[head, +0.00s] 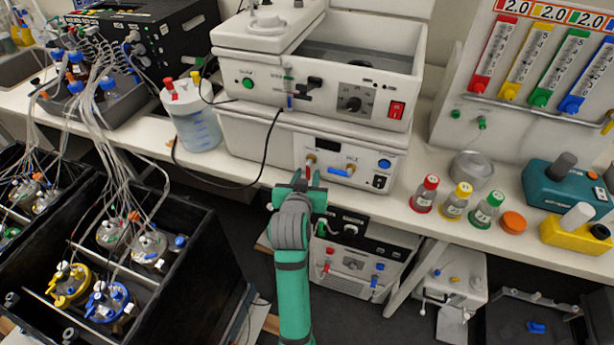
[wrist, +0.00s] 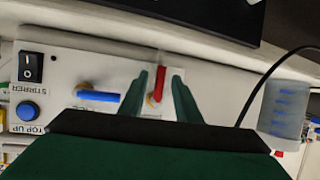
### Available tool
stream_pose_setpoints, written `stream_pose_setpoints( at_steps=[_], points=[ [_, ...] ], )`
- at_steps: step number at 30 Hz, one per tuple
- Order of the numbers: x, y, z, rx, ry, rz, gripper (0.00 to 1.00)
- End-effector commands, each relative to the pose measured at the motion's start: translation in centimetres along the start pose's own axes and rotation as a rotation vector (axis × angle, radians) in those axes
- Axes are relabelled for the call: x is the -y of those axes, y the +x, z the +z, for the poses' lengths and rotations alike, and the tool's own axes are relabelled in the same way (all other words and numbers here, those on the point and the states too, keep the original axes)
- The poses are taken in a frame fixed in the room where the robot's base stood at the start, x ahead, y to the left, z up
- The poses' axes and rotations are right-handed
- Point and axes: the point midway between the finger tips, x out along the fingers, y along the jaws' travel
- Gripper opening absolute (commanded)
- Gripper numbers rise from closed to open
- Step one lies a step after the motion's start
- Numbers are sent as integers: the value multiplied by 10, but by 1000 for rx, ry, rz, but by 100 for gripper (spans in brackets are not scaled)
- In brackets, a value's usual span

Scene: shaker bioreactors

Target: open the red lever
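The red lever (wrist: 158,84) shows in the wrist view as a short red bar on the pale front panel. It lies between the two green fingers of my gripper (wrist: 161,79). The fingers are apart, with a gap on each side of the lever, so the gripper is open. How far the fingertips are from the panel is hard to tell. In the head view my gripper (head: 303,180) is at the front of the lower white unit (head: 258,145) and mostly hides the red lever there.
A blue lever (wrist: 97,95) sits beside the red one; in the head view it also shows (head: 338,171). A blue button (wrist: 27,111) and black switch (wrist: 31,67) are farther along the panel. A black cable (head: 225,186) loops left of my gripper, near a clear beaker (head: 197,130).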

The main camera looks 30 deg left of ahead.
Motion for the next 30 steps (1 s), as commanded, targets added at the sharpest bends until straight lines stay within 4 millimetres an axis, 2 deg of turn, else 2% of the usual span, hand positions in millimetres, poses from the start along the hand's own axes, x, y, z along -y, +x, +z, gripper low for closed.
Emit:
stream_pose_setpoints(
  at_steps=[5,12,18,24,30],
  points=[
    [0,-21,0,-2,0,-1,30],
    [0,-67,0,-2,1,-1,30],
    [1,-95,0,-1,0,-2,30],
    [1,-106,0,0,-1,-1,30],
    [1,-106,0,0,-1,0,30]
  ],
)
